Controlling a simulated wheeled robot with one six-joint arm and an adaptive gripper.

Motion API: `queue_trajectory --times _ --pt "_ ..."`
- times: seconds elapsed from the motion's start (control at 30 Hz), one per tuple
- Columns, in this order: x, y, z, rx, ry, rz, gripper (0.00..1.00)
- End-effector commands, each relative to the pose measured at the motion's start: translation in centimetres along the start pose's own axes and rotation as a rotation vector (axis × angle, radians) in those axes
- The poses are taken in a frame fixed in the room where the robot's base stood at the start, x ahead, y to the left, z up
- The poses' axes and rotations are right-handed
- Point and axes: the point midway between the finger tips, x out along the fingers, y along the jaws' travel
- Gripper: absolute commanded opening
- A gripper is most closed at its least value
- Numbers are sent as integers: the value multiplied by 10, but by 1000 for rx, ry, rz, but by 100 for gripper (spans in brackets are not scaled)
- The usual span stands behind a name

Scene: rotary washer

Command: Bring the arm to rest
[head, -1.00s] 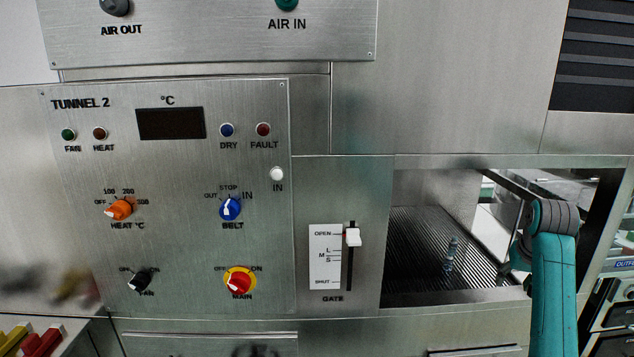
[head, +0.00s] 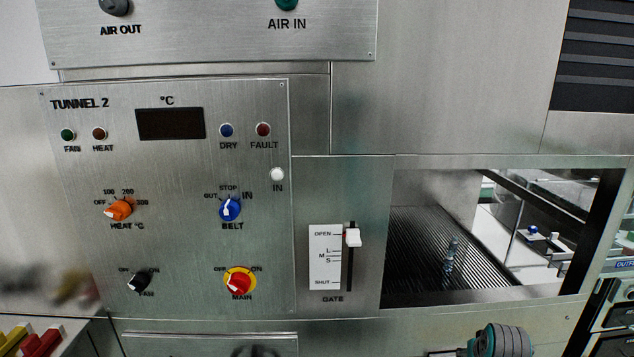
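My gripper is out of view. Only a teal and dark grey joint of my arm (head: 503,342) shows at the bottom edge, right of centre, below the tunnel opening. It is apart from the gate slider and the knobs in the picture. The rest of my arm is hidden below the frame.
The tunnel 2 control panel (head: 180,180) fills the left. The white gate slider (head: 353,237) stands near OPEN. In the tunnel opening, a small clear bottle or vial (head: 449,258) stands on the ribbed belt (head: 415,240). The space before the opening is clear.

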Motion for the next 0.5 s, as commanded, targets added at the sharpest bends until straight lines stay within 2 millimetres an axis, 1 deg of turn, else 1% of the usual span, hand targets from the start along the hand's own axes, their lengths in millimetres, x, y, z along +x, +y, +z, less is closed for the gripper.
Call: queue_trajectory --times 0.03,0.17,0.2,0.37,0.5 --pt "8 -6 23 -7 10 -5 53" --pt "22 -20 68 -21 56 -15 53" --pt "25 -24 83 -26 69 -19 53" --pt "29 -37 138 -43 127 -33 53" --pt "25 -47 187 -57 176 -46 53"
